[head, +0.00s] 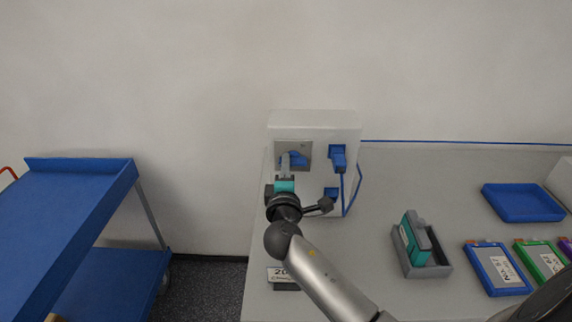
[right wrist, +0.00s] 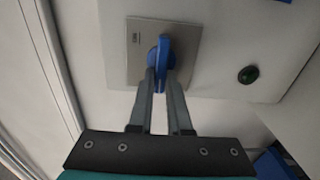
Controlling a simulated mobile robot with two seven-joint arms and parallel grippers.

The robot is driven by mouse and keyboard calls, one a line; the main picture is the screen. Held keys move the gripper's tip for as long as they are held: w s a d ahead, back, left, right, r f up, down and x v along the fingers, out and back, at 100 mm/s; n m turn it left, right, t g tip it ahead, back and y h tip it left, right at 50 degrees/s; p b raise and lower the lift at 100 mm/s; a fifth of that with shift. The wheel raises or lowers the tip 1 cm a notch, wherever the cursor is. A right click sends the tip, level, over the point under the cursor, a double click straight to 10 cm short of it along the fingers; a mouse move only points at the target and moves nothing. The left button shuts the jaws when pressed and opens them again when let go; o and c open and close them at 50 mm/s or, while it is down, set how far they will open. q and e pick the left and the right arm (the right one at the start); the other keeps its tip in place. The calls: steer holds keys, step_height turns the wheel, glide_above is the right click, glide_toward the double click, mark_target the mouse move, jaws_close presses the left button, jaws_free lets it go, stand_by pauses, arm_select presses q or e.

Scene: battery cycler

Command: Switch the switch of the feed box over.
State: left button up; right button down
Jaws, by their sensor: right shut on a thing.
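The feed box (head: 315,122) is a white box at the back left of the table against the wall. Its switch is a blue handle (right wrist: 165,58) on a grey square plate (right wrist: 187,40); it also shows in the head view (head: 296,157). My right gripper (right wrist: 165,80) is in front of the plate, its two fingers closed on the lower part of the blue handle. In the right wrist view the handle stands about upright along the fingers. In the head view my right gripper (head: 285,166) partly covers the switch. My left gripper is not in view.
Blue plugs (head: 338,156) with a blue cable sit right of the switch. A grey holder (head: 428,268) with a teal block, a blue tray (head: 522,203) and coloured packs (head: 497,268) stand at right. A blue cart (head: 60,205) is at left.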

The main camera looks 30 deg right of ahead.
steer(key=c, duration=0.9)
jaws_free()
steer(key=shift+o, duration=0.2)
steer(key=b+v, duration=0.1)
steer(key=v, duration=1.4)
steer(key=shift+s, duration=0.15)
